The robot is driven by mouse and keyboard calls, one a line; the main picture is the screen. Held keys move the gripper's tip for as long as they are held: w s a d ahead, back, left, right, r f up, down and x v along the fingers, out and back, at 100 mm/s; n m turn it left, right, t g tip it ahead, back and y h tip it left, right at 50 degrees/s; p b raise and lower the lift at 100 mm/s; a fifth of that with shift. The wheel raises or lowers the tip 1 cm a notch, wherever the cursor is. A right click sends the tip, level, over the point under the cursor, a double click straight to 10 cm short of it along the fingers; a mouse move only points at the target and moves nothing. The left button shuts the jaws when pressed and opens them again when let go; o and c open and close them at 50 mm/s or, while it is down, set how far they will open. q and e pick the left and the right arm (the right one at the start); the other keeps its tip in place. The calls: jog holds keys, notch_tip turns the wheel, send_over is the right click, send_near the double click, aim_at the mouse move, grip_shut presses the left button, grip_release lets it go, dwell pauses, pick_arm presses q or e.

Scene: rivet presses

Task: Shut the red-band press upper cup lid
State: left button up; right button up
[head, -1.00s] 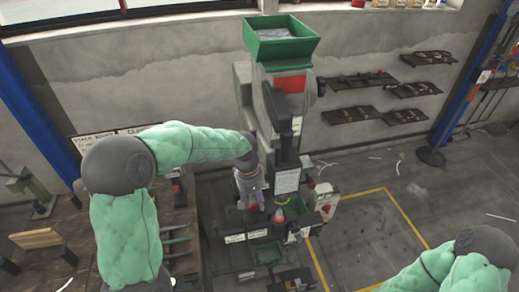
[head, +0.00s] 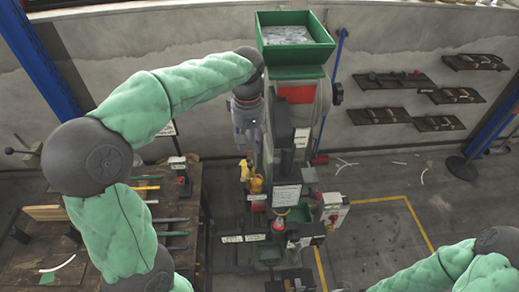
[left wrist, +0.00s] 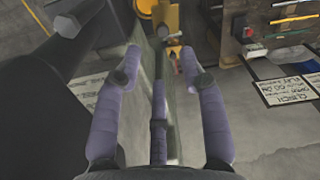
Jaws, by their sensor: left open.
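The press (head: 297,120) with a red panel (head: 296,94) stands upright in the middle of the head view. A yellow part (head: 245,171) and an orange-yellow part (head: 257,185) sit at its left side, below my left gripper (head: 247,148). A yellow piece also shows beyond the fingertips in the left wrist view (left wrist: 166,18). I cannot tell which part is the upper cup lid. My left gripper points down beside the press, its fingers apart and empty in the left wrist view (left wrist: 160,75). My right gripper is out of frame; only part of that arm shows.
A green hopper (head: 295,57) tops the press. A wooden bench (head: 105,225) with tools stands at left. A control box (head: 333,210) is right of the press. Wall shelves (head: 395,115) hang behind; floor to the right is mostly clear.

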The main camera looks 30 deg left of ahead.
aim_at(250, 164)
pick_arm(q)
jog(key=f, duration=0.9)
jog(key=shift+a+f, duration=0.25)
jog(key=shift+f, duration=0.1)
jog(key=shift+w+f, duration=0.15)
grip_shut()
